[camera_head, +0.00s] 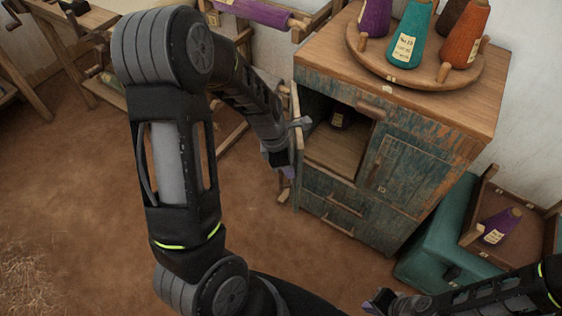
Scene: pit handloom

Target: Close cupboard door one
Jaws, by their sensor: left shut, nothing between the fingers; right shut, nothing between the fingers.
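The worn blue-green wooden cupboard (345,215) stands right of centre. Its left door (296,112) is swung open and shows nearly edge-on, so its face is mostly hidden. The right door (405,172) is shut and has a wooden handle; I cannot read a number on either door. My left gripper (284,156) is shut and empty, at the open door's edge; I cannot tell whether it touches. My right gripper (378,303) is shut and empty, low in front of the cupboard.
A round wooden tray (415,75) with several thread cones sits on the cupboard top. Drawers (335,217) lie below the doors. A teal chest (428,232) and an open wooden box (508,212) stand at the right. The earthen floor (70,200) is clear at left.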

